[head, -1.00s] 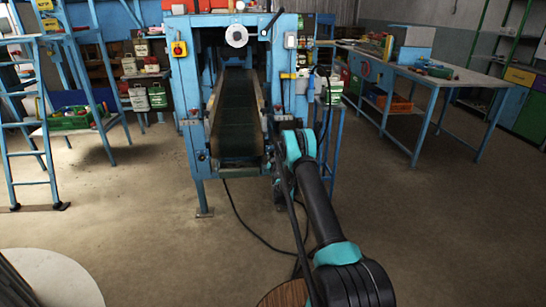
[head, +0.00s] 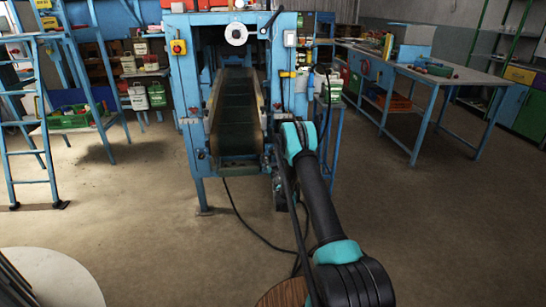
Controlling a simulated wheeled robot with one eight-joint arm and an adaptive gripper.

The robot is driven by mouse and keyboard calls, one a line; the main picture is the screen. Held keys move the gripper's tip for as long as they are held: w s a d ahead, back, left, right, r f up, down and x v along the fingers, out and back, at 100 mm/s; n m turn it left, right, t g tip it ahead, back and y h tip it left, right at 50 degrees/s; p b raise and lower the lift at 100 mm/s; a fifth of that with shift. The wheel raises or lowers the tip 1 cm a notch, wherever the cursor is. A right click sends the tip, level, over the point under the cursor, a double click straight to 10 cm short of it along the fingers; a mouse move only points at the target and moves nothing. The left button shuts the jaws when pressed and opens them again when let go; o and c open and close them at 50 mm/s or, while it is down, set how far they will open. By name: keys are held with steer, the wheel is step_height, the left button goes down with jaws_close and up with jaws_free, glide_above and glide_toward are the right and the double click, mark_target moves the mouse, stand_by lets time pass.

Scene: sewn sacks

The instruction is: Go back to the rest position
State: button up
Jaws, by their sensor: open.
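My arm reaches from the bottom right up to a teal elbow in front of the blue machine (head: 187,110). Beyond the elbow, the arm folds down, dark, beside the machine's right front. My gripper cannot be made out; the end of the arm is hidden or lost against the dark parts there. Several white and green sacks (head: 157,95) stand on shelves to the left of the machine.
A dark conveyor belt (head: 238,112) slopes out of the machine, close to my arm. A blue ladder (head: 30,140) stands at left, a long workbench (head: 440,72) at right. A black cable (head: 245,225) lies on the floor. A round pale top (head: 55,275) is at bottom left. Open floor lies at right.

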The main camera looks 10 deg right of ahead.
steer(key=shift+s, duration=1.05)
